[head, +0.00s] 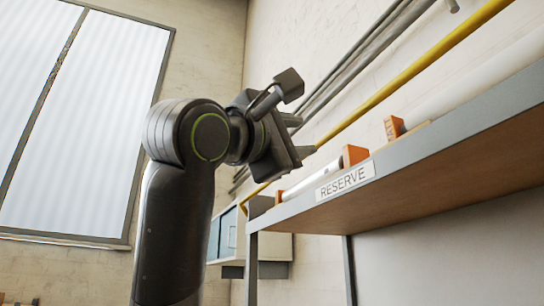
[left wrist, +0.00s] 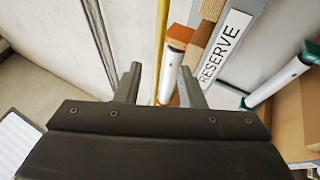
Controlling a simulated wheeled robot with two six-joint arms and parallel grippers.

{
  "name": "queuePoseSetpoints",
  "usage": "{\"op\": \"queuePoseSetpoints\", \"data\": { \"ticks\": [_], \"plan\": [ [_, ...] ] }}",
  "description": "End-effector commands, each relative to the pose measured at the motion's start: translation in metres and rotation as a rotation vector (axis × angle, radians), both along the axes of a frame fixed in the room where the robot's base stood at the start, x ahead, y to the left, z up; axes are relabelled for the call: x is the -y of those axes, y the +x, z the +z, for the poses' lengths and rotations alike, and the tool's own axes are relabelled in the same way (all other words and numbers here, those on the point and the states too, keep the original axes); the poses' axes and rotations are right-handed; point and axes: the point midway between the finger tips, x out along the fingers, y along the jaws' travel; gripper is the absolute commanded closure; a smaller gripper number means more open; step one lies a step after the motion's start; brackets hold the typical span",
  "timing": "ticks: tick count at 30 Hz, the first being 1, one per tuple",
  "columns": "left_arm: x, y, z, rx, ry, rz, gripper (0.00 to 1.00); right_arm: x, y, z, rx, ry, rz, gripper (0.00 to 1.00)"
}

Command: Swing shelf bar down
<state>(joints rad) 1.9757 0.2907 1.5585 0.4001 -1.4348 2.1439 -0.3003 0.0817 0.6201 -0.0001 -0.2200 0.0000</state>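The shelf labelled RESERVE (head: 345,182) has a grey front edge and a brown underside, and runs across the right of the head view. A long yellow bar (head: 415,62) slopes along the wall behind it; it also shows in the left wrist view (left wrist: 161,30). I cannot tell whether this is the shelf bar or a wall pipe. My right gripper is not in view.
White rolls with orange end blocks (head: 355,155) lie on the shelf. Grey pipes (head: 370,55) run along the wall. A green-ended roll (left wrist: 283,80) shows in the left wrist view. A pale cabinet (head: 225,238) hangs behind my arm. A large window (head: 85,120) is at left.

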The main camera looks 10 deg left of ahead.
Motion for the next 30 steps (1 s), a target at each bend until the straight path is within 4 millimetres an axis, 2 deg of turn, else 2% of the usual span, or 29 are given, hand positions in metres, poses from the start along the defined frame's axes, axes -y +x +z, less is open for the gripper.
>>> {"op": "queuePoseSetpoints", "data": {
  "ticks": [1,9,21,22,26,30],
  "plan": [
    [-0.006,-0.010,-0.009,0.005,0.000,0.002,0.64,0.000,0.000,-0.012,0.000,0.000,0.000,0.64],
    [-0.025,-0.044,-0.023,0.003,0.001,0.001,0.64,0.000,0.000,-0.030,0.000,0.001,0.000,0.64],
    [-0.028,-0.051,-0.024,-0.001,0.001,0.000,0.64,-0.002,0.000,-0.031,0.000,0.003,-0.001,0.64],
    [-0.028,-0.051,-0.024,-0.001,0.001,0.000,0.66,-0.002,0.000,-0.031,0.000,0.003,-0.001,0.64],
    [-0.027,-0.049,-0.018,-0.001,0.028,0.006,0.83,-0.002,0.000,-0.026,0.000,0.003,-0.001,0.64],
    [-0.022,-0.041,0.003,0.009,0.177,0.036,1.00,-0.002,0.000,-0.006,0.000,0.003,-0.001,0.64]
  ]
}}
